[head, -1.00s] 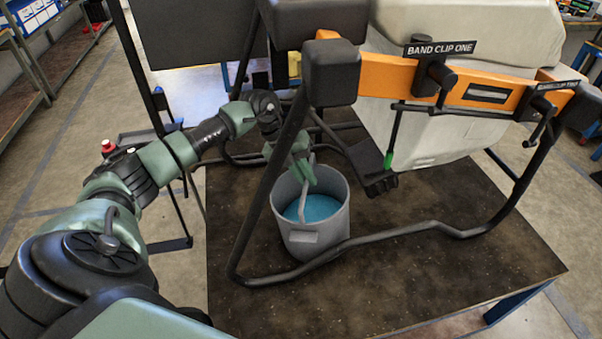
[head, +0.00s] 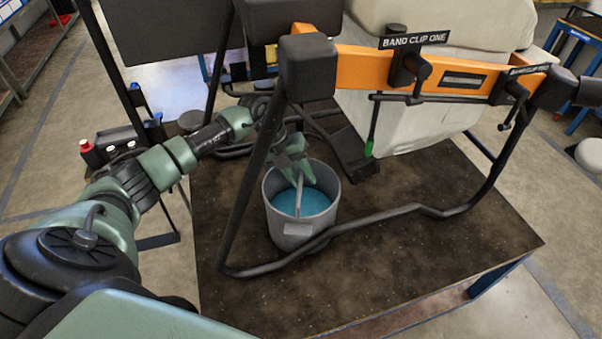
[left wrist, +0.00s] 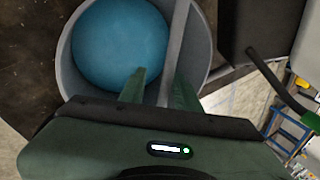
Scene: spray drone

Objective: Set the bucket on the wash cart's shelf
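The grey bucket (head: 273,222) holds blue liquid and stands upright on the dark tabletop (head: 400,270), behind the drone's low black tube. My left gripper (head: 299,178) reaches down over the bucket's mouth. Its green fingers sit on either side of the raised grey handle. In the left wrist view the handle (left wrist: 178,40) runs between the fingers, close to the right one, with a gap to the left one. The gripper looks open. A black frame at the left with a tray (head: 117,137) may be the wash cart; its shelf is not clearly seen. My right gripper is not in view.
The drone's black leg (head: 250,190) slants up between my view and my left forearm. An orange bar (head: 370,65) with labelled band clips and a pale tank (head: 440,110) stand above the table.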

